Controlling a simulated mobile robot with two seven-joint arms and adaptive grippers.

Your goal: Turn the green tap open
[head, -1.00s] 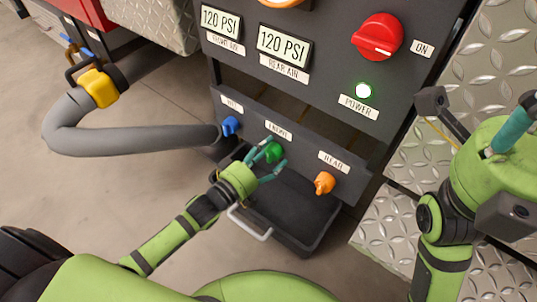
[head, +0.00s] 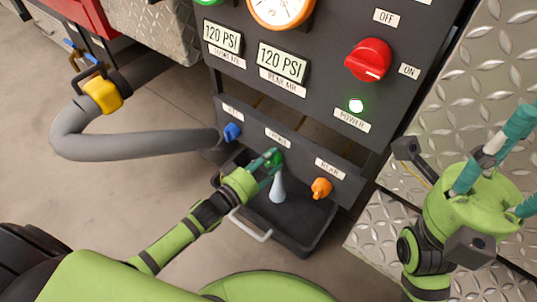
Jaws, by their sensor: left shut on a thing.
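The green tap (head: 276,157) sits in the middle of the lower panel strip, under a partly hidden label. My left gripper (head: 270,165) is at the tap with its fingers shut on it and covers part of it. A pale, cone-shaped stream (head: 278,187) comes down below the tap into the dark tray (head: 303,228). My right gripper (head: 505,165) is at the right edge, away from the taps, with its fingers spread and partly cut off by the frame.
A blue tap (head: 232,132) is left of the green one and an orange tap (head: 321,188) is right of it. A red power knob (head: 368,60) and a lit green lamp (head: 356,106) are above. A grey hose (head: 140,145) runs at left.

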